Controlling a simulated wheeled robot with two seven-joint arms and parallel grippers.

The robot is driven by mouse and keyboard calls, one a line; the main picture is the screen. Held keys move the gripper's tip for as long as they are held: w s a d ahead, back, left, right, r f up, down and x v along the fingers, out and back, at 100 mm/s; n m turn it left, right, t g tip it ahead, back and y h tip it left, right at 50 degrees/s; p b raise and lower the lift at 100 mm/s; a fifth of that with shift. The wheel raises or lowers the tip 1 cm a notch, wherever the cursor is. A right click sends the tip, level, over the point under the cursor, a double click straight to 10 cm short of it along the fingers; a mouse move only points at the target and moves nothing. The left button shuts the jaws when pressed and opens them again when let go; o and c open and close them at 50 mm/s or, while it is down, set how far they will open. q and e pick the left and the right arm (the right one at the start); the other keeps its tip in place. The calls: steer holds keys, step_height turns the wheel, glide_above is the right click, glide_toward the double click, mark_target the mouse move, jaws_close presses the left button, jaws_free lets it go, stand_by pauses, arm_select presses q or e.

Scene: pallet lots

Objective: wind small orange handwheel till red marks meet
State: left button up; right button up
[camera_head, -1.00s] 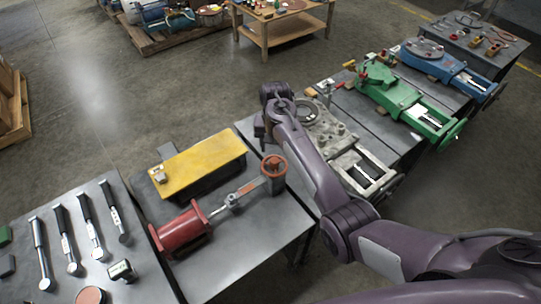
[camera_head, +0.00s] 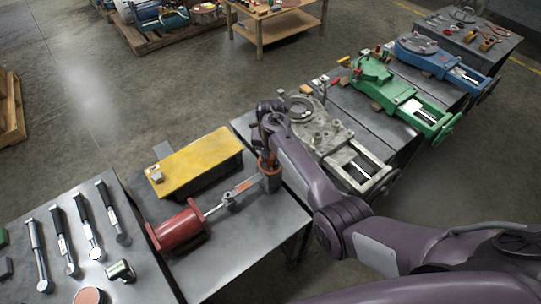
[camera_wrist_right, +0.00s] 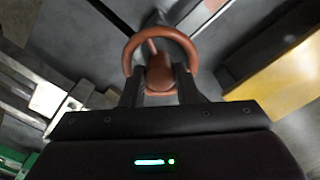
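The small orange handwheel (camera_head: 268,168) stands on a post at the end of the red cylinder's rod assembly, partly hidden by my right gripper. In the right wrist view its round rim (camera_wrist_right: 160,36) and hub show close ahead of the fingers. My right gripper (camera_wrist_right: 159,78) has its two dark fingers apart, one on each side of the hub, near the rim. I cannot tell whether they touch it. In the head view the right gripper (camera_head: 266,140) is just above the wheel. The red marks cannot be made out. My left gripper is not in view.
The red cylinder (camera_head: 179,228) and a yellow box (camera_head: 198,162) share the bench with the handwheel. A grey valve (camera_head: 322,130), a green one (camera_head: 385,90) and a blue one (camera_head: 435,58) stand to the right. Several tools lie on the left table (camera_head: 135,265).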

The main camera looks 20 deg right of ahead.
steer(key=shift+c, duration=0.9)
stand_by(0.5)
steer(key=o, duration=1)
steer(key=shift+c, duration=0.2)
steer(key=shift+r, duration=3.9)
